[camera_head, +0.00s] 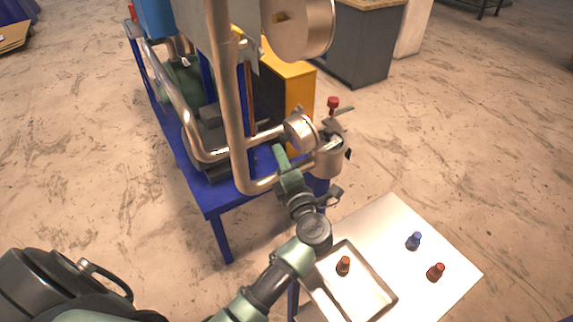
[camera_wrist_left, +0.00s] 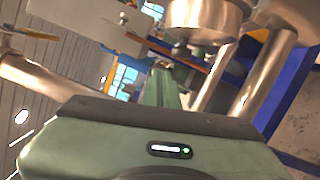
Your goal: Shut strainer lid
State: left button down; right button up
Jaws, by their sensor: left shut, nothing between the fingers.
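The strainer (camera_head: 328,160) is a short metal pot on the pipework at the blue frame's right end. A round metal disc (camera_head: 300,132), which looks like its lid, stands tilted on edge at the pot's left. A red knob (camera_head: 333,103) stands up behind the pot. My left gripper (camera_head: 279,154) is shut and empty, just below and left of the disc; I cannot tell whether it touches. In the left wrist view its closed green fingers (camera_wrist_left: 161,88) point toward the pipework, below a round metal body (camera_wrist_left: 205,18). My right gripper is out of view.
Thick metal pipes (camera_head: 226,110) rise close to the left of my gripper. A pale table (camera_head: 390,225) in front holds a shallow tray (camera_head: 380,289) and several small red, orange and blue parts. Open floor lies to the right.

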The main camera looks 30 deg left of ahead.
aim_at(286, 139)
pick_arm(q)
jog(key=w, duration=0.1)
jog(key=w+b, duration=0.1)
jog(key=w, duration=0.1)
jog(key=w+a+r, duration=0.1)
jog(key=w, duration=0.1)
jog(key=shift+w+b, duration=0.2)
jog(key=shift+b, duration=0.2)
jog(key=shift+w+d+r, duration=0.1)
jog(key=shift+w+d, duration=0.05)
jog(key=shift+w, duration=0.15)
jog(key=shift+w+r, duration=0.1)
